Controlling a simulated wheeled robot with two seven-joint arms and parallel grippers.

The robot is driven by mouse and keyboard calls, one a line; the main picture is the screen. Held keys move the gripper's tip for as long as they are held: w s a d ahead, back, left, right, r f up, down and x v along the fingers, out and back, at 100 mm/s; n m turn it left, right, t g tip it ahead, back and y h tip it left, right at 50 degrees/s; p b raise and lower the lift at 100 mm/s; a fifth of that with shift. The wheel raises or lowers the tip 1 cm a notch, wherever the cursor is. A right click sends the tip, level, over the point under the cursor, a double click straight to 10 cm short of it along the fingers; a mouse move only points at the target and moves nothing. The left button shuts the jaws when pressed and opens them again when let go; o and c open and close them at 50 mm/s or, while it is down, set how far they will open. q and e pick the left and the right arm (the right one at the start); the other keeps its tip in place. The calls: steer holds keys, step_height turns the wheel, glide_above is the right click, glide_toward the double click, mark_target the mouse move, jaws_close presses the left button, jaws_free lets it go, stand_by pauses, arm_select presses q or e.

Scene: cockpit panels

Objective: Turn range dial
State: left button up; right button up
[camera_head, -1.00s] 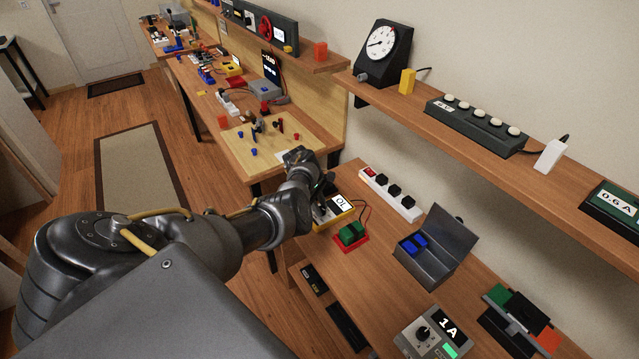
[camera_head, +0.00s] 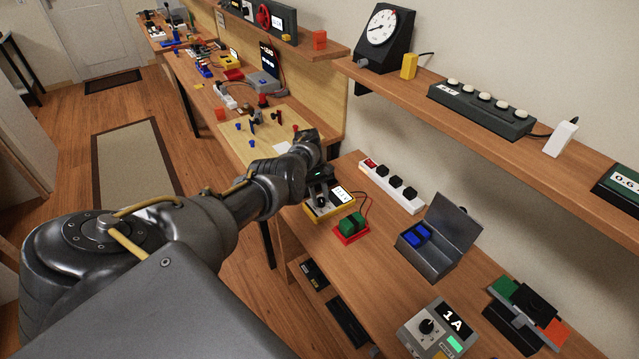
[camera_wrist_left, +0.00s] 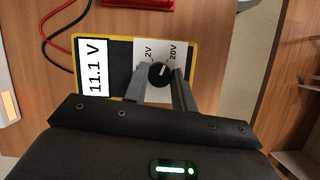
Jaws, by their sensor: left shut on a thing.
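The yellow multimeter (camera_head: 328,207) lies on the bench and also shows in the left wrist view (camera_wrist_left: 107,39). Its display (camera_wrist_left: 95,67) reads 11.1 V. The black range dial (camera_wrist_left: 160,73) sits on a white label marked 2V and 20V, and its white mark appears to point toward 20V. My left gripper (camera_wrist_left: 162,84) is shut on the dial, one finger on each side. In the head view my left gripper (camera_head: 320,190) is over the meter, and the wrist partly hides the dial. My right gripper is not in view.
Red and black leads run from the meter. A green block in a red base (camera_head: 352,228) stands close by. A white power strip (camera_head: 392,186), an open grey box (camera_head: 432,243) and a 1 A supply (camera_head: 437,328) share the bench. A shelf (camera_head: 480,118) runs above.

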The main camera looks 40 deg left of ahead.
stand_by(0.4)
arm_select(q)
steer(key=o, duration=1)
steer(key=v, duration=1.1)
steer(key=shift+d, duration=0.1)
